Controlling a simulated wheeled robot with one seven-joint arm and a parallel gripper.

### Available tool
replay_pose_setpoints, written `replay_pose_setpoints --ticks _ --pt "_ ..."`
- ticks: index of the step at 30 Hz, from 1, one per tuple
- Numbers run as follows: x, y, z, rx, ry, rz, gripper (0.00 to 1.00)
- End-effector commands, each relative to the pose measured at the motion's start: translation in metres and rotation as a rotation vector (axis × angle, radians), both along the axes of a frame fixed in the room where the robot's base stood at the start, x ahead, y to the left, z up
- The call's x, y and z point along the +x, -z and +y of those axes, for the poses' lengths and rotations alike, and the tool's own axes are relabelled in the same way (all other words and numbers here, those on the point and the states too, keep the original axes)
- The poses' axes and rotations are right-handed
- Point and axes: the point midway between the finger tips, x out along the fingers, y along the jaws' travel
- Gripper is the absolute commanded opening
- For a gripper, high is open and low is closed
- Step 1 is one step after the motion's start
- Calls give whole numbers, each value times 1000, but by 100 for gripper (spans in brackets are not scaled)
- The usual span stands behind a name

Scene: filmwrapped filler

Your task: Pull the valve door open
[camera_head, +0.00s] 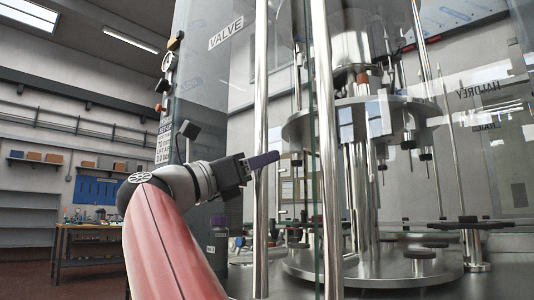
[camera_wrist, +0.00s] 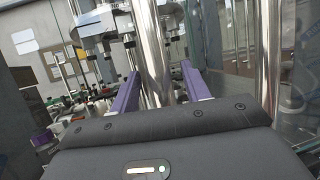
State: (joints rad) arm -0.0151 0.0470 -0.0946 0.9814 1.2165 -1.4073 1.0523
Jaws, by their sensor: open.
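The valve door is a clear glass panel with a "VALVE" label (camera_head: 226,33), standing in front of the steel machine. Two upright chrome bars stand at the glass, a left bar (camera_head: 261,90) and a right bar (camera_head: 325,110). My gripper (camera_head: 268,160) is open, its purple finger crossing in front of the left bar in the head view. In the wrist view the fingers of my gripper (camera_wrist: 160,72) spread apart, with a chrome bar (camera_wrist: 152,50) showing between them. I cannot tell whether that bar lies within their reach. Another bar (camera_wrist: 269,50) stands to the right.
The steel filling machine (camera_head: 360,115) with round plates and posts stands behind the glass. A wooden workbench (camera_head: 85,230) and wall shelves are far left. Open floor lies between the bench and my arm.

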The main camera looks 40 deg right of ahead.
Motion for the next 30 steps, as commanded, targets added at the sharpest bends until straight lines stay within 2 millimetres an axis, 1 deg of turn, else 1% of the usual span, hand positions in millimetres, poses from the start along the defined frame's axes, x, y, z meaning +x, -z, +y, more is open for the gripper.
replay_pose_setpoints --ticks 1,3,6,10,16,24,27,30 --pt "-1 -5 -7 -1 2 0 47" --pt "-2 -8 -15 -1 3 1 47" --pt "-2 -10 -22 -2 1 2 47" --pt "-3 -11 -26 -3 -1 2 47" --pt "-3 -11 -26 -3 -1 3 47" --pt "-3 -11 -26 -3 -1 3 11" --pt "-3 -11 -26 -3 -1 3 0" --pt "-3 -11 -26 -3 -1 3 0"
